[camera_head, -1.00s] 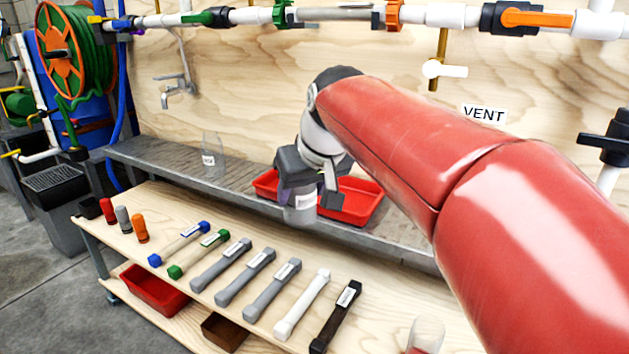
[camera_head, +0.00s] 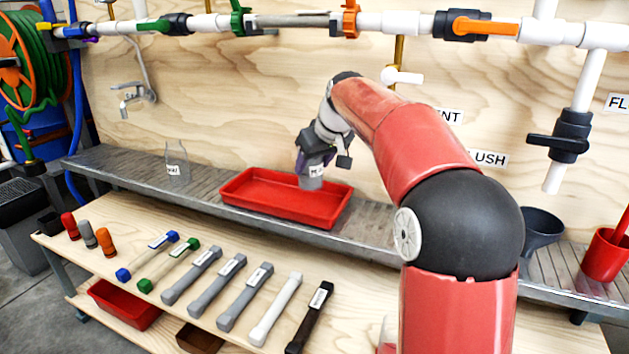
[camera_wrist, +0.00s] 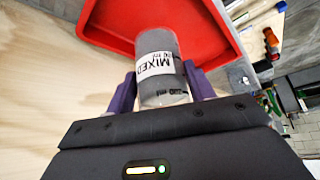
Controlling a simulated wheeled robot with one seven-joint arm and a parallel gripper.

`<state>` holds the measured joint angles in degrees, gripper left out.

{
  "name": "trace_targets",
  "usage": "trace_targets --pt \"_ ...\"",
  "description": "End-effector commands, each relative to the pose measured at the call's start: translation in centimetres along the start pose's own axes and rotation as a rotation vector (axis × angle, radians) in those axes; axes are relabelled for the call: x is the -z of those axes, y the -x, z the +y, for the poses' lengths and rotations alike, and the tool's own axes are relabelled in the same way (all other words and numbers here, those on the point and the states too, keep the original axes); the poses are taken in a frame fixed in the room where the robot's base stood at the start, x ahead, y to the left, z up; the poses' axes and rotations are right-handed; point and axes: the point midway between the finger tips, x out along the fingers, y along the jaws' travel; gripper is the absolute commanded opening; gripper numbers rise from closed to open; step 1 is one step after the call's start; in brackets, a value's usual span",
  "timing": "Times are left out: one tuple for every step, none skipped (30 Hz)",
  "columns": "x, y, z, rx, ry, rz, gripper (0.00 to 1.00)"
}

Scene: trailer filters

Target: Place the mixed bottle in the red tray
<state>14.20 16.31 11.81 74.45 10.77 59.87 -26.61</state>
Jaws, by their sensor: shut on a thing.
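The mixed bottle (camera_wrist: 157,66) is a clear container with grey contents and a white label reading MIXED. My gripper (camera_wrist: 160,92) is shut on it, with a purple finger on each side. In the head view the bottle (camera_head: 311,180) is upright below my gripper (camera_head: 314,163), over the right part of the red tray (camera_head: 250,205). The red tray stands on the grey metal shelf, and it also shows behind the bottle in the wrist view (camera_wrist: 110,22). I cannot tell whether the bottle's base touches the tray floor.
Another clear labelled bottle (camera_head: 177,163) stands left of the tray on the metal shelf (camera_head: 130,172). Several filter cartridges lie on the wooden table (camera_head: 90,262) in front. A dark funnel (camera_head: 541,228) and a red container (camera_head: 606,255) are at the right. Pipes run along the wall above.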

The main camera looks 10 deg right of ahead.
Motion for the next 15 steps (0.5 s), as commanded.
trace_targets --pt "-0.4 -0.6 -0.1 -0.001 0.0 0.002 0.19" --pt "-0.5 -0.8 0.0 -0.001 0.0 0.003 0.19" --pt "-0.7 -1.0 -0.1 -0.001 0.001 0.003 0.19" --pt "-0.7 -1.1 -0.1 -0.001 0.001 0.003 0.19" --pt "-0.8 -1.2 -0.1 -0.001 0.001 0.003 0.19" --pt "-0.9 -1.4 -0.1 -0.001 0.001 0.003 0.19" --pt "-1.0 -1.6 -0.1 -0.001 0.001 0.004 0.19" --pt "-1.2 -1.8 -0.1 -0.001 0.001 0.003 0.19" --pt "-1.5 -2.2 -0.1 0.0 0.001 0.002 0.19" --pt "-1.8 -2.6 -0.1 0.0 0.0 0.002 0.19" --pt "-2.0 -3.0 -0.1 0.0 0.0 0.002 0.19" --pt "-2.4 -3.6 -0.1 0.0 0.0 0.001 0.19" --pt "-2.6 -4.0 -0.1 0.0 0.0 0.002 0.19" --pt "-2.7 -4.2 0.0 0.0 -0.001 0.003 0.19" --pt "-2.7 -4.5 0.2 0.0 -0.001 0.003 0.19"
